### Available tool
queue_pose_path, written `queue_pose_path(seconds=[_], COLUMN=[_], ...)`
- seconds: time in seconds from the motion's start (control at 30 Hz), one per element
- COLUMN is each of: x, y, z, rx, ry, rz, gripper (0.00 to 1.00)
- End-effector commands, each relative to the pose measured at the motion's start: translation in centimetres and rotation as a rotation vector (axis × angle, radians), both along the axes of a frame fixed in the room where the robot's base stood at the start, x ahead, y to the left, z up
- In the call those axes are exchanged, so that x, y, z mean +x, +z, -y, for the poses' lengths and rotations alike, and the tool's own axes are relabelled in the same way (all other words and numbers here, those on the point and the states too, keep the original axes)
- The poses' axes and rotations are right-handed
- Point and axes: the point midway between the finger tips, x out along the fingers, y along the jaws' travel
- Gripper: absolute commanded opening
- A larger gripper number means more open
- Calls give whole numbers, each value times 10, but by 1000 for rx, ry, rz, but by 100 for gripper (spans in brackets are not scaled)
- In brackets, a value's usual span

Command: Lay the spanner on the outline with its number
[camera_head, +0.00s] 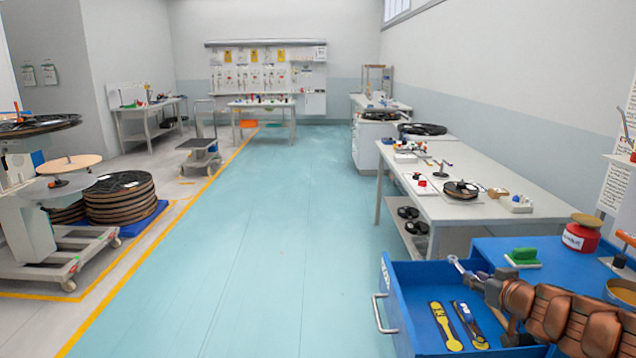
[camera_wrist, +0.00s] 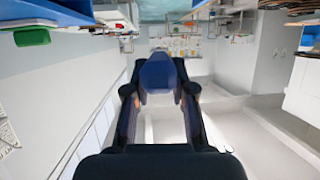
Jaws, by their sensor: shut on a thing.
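A spanner (camera_head: 459,266) with a pale metal ring end sticks out leftward from my gripper (camera_head: 488,281), above the open blue drawer (camera_head: 408,300). My gripper is shut on it; in the wrist view, its blue part (camera_wrist: 158,75) sits between the dark fingers. In the drawer lies a yellow spanner outline (camera_head: 446,328). Beside it is a second yellow shape (camera_head: 470,325) with dark and blue parts; I cannot tell whether a tool lies there. The numbers are too small to read. My arm hides the drawer's right part.
The blue cabinet top (camera_head: 545,252) carries a green block (camera_head: 523,257) and a red tin (camera_head: 581,233). A grey table (camera_head: 440,200) with reels and small parts stands behind. The drawer's handle (camera_head: 383,315) juts left. The blue-green floor (camera_head: 270,230) at left is clear.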

Motion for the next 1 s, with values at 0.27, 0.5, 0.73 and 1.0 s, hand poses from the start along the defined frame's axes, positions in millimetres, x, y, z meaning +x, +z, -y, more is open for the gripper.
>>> queue_pose_path(seconds=[0.27,0.5,0.73,1.0], x=[31,47,53,59], y=[29,52,65,66], z=[-85,-150,-187,-199], rx=[-2,-2,-1,7], ry=[98,165,202,156], rz=[0,-1,-2,-8], gripper=[0,0,0,0])
